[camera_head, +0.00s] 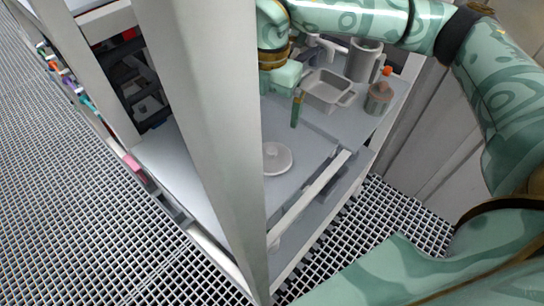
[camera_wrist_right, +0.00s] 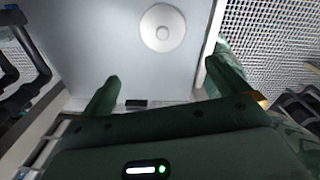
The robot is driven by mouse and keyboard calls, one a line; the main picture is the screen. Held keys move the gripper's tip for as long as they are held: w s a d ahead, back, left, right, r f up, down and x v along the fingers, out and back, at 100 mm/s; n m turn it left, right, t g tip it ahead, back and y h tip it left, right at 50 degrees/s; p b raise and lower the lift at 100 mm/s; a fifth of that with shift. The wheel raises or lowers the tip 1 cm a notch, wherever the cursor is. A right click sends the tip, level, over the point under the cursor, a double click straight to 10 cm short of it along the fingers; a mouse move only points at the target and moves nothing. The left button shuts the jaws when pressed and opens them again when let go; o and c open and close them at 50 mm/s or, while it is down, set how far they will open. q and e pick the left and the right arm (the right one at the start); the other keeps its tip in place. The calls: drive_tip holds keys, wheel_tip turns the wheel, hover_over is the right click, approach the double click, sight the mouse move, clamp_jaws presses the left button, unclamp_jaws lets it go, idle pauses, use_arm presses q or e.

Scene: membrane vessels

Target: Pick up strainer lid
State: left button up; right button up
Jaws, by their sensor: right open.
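The strainer lid (camera_head: 277,158) is a white round disc with a small raised knob in its middle. It lies flat on the grey shelf surface (camera_head: 300,170), partly cut off at its left by an upright post in the head view. In the right wrist view the lid (camera_wrist_right: 162,28) is at the top, beyond the fingertips. My right gripper (camera_head: 290,106) is back from the lid, apart from it, above the surface. Its fingers (camera_wrist_right: 163,72) are spread with nothing between them. In the head view one finger shows clearly. My left gripper is not in view.
A wide grey post (camera_head: 215,120) stands just left of the lid. A grey rectangular pan (camera_head: 328,90), a grey jug (camera_head: 362,62) and a brownish lidded pot (camera_head: 379,97) stand behind. A rail (camera_head: 310,195) runs along the right edge. Surface around the lid is clear.

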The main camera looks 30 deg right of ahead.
sight(272, 150)
drive_tip(key=f+b, duration=0.1)
drive_tip(key=f, duration=0.2)
drive_tip(key=f+b, duration=0.1)
drive_tip(key=f, duration=0.3)
drive_tip(key=d+f+b, duration=0.1)
drive_tip(key=f, duration=0.2)
drive_tip(key=shift+w+f, duration=0.1)
drive_tip(key=shift+f, duration=0.3)
wheel_tip(272, 150, down, 5)
drive_tip(key=b, duration=0.3)
drive_tip(key=shift+d+f, duration=0.1)
drive_tip(key=shift+f, duration=0.05)
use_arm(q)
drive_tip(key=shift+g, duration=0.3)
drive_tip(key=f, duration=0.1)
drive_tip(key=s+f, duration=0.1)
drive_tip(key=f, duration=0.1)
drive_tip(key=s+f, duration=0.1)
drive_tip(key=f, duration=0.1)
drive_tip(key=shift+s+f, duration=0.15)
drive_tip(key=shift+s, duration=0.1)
use_arm(e)
drive_tip(key=c, duration=0.7)
